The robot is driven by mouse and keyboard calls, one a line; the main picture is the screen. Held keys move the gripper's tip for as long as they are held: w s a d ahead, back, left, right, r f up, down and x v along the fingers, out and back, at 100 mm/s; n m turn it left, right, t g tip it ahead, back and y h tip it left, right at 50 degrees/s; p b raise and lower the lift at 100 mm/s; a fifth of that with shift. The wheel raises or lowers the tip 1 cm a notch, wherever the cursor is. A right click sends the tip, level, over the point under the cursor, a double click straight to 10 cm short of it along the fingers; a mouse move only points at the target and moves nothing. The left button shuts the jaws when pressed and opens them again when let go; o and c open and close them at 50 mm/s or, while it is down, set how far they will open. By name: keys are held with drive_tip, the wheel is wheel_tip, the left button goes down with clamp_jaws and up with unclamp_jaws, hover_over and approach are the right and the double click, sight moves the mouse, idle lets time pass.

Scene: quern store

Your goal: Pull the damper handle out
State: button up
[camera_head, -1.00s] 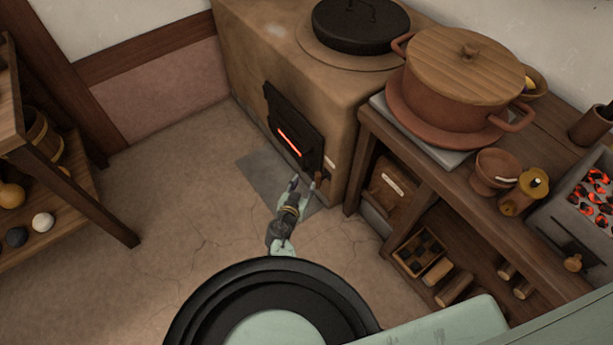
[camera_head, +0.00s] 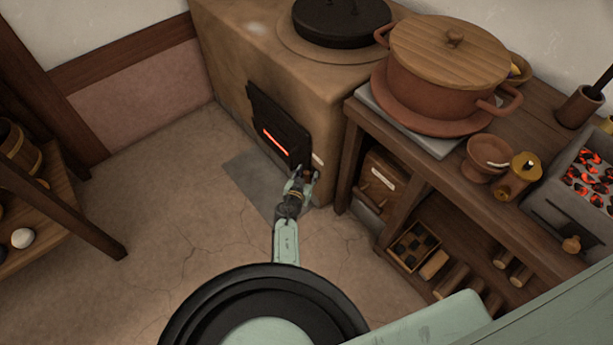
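The clay stove (camera_head: 240,60) stands at the back, with a dark iron fire door (camera_head: 279,126) in its front and a red glow in the door's slot. The damper handle (camera_head: 307,171), a small brown grip, is low on the stove front, right of the door. My gripper (camera_head: 305,174) is at the handle, with its two fingers apart, one on either side of it. The fingers cover most of the handle, and I cannot tell whether they touch it.
A wooden bench (camera_head: 352,141) at right bears a lidded clay pot (camera_head: 437,85) and a tray of glowing coals (camera_head: 545,205). Its lower shelf holds a divided box (camera_head: 392,258). A wooden shelf (camera_head: 100,236) stands at left. The floor between is clear.

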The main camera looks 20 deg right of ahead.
drive_tip(key=shift+c, duration=0.6)
clamp_jaws()
idle(0.3)
